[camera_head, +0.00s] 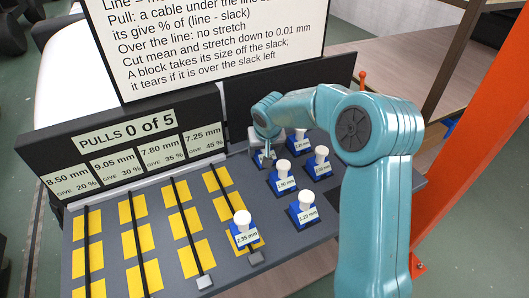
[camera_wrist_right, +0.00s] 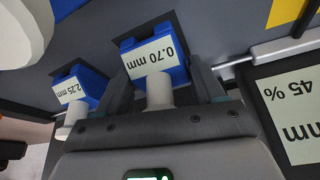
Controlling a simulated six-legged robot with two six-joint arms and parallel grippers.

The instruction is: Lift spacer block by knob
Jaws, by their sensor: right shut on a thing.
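My right gripper (camera_head: 262,145) is at the back of the grey board, at the far left block of the back row. In the right wrist view its fingers (camera_wrist_right: 165,95) are shut on the white knob (camera_wrist_right: 158,90) of a blue spacer block labelled 0.70 mm (camera_wrist_right: 150,52). In the head view that block (camera_head: 263,160) is partly hidden by the gripper. I cannot tell whether its base touches the board. My left gripper is not in view.
Other knobbed blue blocks stand close by, including 2.25 mm (camera_wrist_right: 75,92) and 1.20 mm (camera_head: 304,211). A 2.35 mm block (camera_head: 243,235) stands at the right-hand cable. Black cables cross yellow pads (camera_head: 190,222). A sign panel (camera_head: 125,145) rises behind, reading 0 of 5.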

